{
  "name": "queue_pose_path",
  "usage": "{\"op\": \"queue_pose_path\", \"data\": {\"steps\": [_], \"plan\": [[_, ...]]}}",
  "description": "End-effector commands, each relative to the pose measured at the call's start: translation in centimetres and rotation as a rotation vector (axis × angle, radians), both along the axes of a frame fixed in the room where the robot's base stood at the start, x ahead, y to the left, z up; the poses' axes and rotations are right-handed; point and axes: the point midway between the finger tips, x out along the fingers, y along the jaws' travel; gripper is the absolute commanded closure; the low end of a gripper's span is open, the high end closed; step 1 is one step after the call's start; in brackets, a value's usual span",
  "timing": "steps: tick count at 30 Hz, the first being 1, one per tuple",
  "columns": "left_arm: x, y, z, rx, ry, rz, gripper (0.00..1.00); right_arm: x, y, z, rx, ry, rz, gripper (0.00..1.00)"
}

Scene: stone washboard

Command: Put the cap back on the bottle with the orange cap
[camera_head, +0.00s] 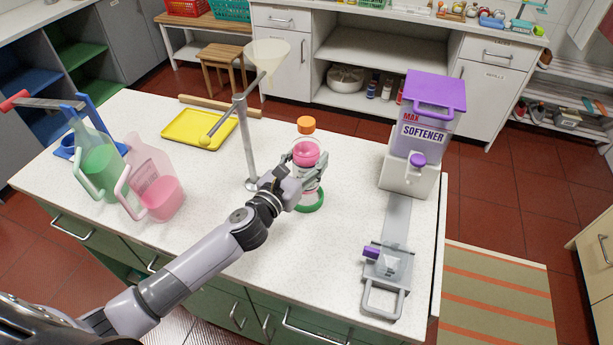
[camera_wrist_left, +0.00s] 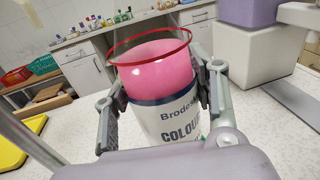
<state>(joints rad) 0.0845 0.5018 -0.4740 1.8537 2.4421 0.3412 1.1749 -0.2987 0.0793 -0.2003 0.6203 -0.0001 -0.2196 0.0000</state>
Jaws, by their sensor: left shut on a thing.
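My left gripper (camera_head: 298,183) is shut on a clear container (camera_head: 309,172) with pink contents and a white label, upright near the middle of the counter. In the left wrist view the container (camera_wrist_left: 176,110) stands between the two fingers, showing a thin red rim, an open-looking top and a label with dark lettering. An orange cap (camera_head: 306,124) shows just beyond the container in the head view. What lies directly under the cap is partly hidden, and I cannot tell whether it touches the container. A green ring (camera_head: 312,206) shows at the container's foot. My right gripper is not in view.
A stand with a funnel (camera_head: 267,54) rises left of the container. A yellow tray (camera_head: 188,141), a green jug (camera_head: 98,172) and a pink jug (camera_head: 160,196) are farther left. A purple softener dispenser (camera_head: 425,120) stands right, with a metal device (camera_head: 388,268) in front.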

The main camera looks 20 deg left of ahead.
Motion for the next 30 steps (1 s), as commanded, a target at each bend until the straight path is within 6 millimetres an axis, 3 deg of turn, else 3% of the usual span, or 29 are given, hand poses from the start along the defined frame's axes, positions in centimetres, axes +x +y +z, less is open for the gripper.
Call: {"op": "queue_pose_path", "data": {"steps": [12, 21, 30], "plan": [[0.1, 0.0, -0.6, 0.0, -0.006, 0.0, 1.0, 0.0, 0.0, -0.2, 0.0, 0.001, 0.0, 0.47], [0.1, 0.0, -4.6, -0.004, -0.002, 0.001, 1.0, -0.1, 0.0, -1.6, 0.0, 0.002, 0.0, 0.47], [0.1, 0.0, -4.8, 0.0, -0.005, 0.0, 1.0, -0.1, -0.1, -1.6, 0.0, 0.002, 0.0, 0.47]]}}
